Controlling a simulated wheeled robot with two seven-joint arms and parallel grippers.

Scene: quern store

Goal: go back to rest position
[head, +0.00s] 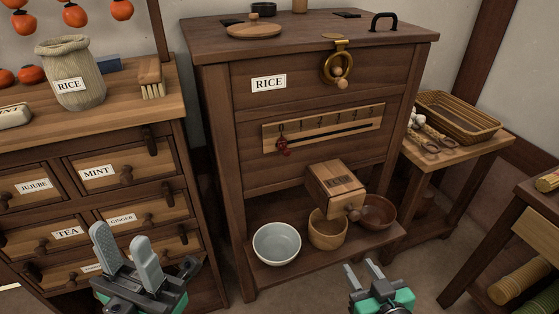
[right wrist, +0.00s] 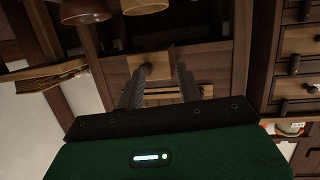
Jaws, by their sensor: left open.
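My left gripper (head: 124,246) is at the lower left of the head view, in front of the labelled drawers. Its two grey fingers stand apart with nothing between them. My right gripper (head: 363,270) is at the bottom, right of the middle, in front of the rice cabinet's low shelf. Its fingers are apart and empty. In the right wrist view the same fingers (right wrist: 158,88) stand apart, with a wooden box with a round knob (right wrist: 146,70) beyond them. Neither gripper visibly touches anything.
The drawer chest (head: 150,158) stands left. A side table (head: 462,152) and another table (head: 548,203) stand right.

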